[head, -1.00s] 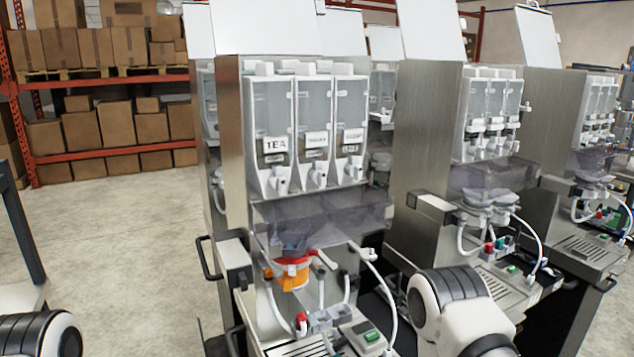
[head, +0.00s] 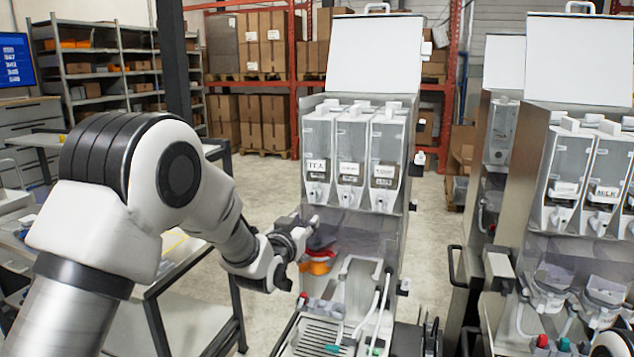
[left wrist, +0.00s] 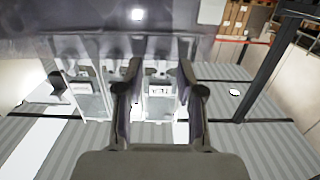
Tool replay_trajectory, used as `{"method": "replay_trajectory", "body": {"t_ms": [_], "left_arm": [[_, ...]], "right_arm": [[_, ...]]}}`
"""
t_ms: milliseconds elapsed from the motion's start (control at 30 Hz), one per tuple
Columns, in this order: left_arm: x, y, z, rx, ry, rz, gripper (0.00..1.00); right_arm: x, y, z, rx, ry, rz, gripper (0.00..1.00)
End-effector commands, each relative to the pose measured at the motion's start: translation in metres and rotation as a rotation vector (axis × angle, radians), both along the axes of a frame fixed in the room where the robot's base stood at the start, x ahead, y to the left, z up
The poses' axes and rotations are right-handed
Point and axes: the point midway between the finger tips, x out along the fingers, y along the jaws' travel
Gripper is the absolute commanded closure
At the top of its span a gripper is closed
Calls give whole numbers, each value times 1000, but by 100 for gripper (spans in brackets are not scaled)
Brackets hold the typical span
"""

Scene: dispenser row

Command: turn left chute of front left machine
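The front left machine (head: 355,90) stands in the middle of the head view with its white lid raised. Its three clear canisters each have a white chute at the bottom; the left canister, labelled TEA (head: 317,165), has the left chute (head: 315,194). My left gripper (head: 308,228) is just below this chute, in front of the smoky clear panel, and I see no contact with the chute. In the left wrist view my left gripper (left wrist: 158,75) has its two fingers apart with nothing held between them. Canister fronts show beyond the fingers. My right gripper is out of view.
An orange funnel part (head: 318,264) sits just below my left gripper. White tubes (head: 372,310) and a drip tray (head: 310,335) are lower down. Another machine (head: 575,190) stands at right. A dark-framed table (head: 150,290) is at left, with open floor behind.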

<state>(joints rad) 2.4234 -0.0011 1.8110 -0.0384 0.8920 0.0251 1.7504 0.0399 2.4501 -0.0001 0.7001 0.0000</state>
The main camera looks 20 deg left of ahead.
Motion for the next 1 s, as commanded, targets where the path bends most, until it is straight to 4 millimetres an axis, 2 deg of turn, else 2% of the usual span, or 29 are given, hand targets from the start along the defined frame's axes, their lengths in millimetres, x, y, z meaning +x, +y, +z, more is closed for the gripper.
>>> {"method": "replay_trajectory", "body": {"t_ms": [33, 100, 167, 333, 600, 700, 967, 1000], "left_arm": [[3, -1, 20, 0, -34, -1, 62], [5, -1, 35, 1, -61, -2, 62], [6, -1, 39, 1, -70, -3, 62], [17, -2, 42, 1, -70, -3, 62], [68, -4, 42, 1, -68, -3, 62], [80, -4, 41, 1, -68, -3, 62], [84, -4, 37, 1, -67, -3, 62], [84, -4, 37, 1, -67, -3, 66]], "right_arm": [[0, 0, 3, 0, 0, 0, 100], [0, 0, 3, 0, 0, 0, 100], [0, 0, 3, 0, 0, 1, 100], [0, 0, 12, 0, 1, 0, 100], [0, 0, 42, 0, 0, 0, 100], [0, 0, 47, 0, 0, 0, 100], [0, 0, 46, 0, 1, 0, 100], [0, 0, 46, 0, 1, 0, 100]]}}
